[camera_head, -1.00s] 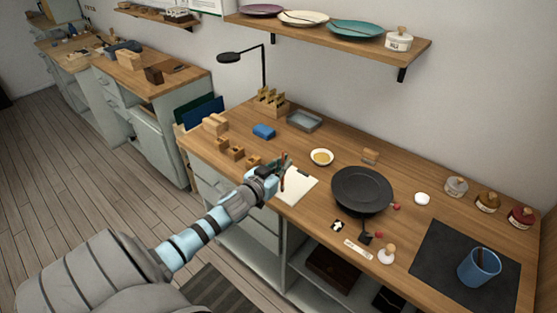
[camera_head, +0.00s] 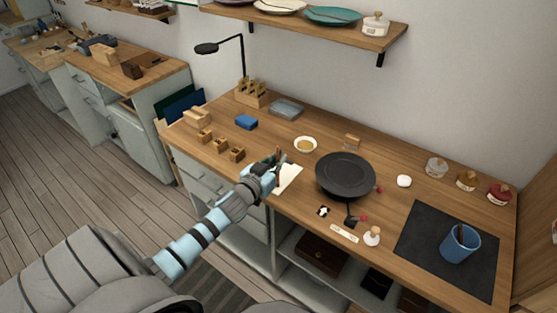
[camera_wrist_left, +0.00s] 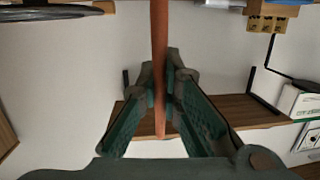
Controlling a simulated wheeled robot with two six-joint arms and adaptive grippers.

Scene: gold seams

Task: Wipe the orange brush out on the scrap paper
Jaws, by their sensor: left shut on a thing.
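My left gripper (camera_head: 276,160) is shut on the orange brush, whose orange-brown handle (camera_wrist_left: 159,60) stands between the two green-lined fingers in the left wrist view. In the head view the gripper is over the left side of the scrap paper (camera_head: 289,180), a white sheet near the front edge of the bench. The gripper hides part of the sheet. The brush's tip is not clear in either view, so I cannot tell whether it touches the paper. My right gripper is not in view.
A dark round plate (camera_head: 345,174) stands just right of the paper, and a small bowl (camera_head: 305,145) behind it. Small wooden blocks (camera_head: 220,146) are to the left. A blue cup (camera_head: 460,244) stands on a dark mat (camera_head: 417,235) at the right.

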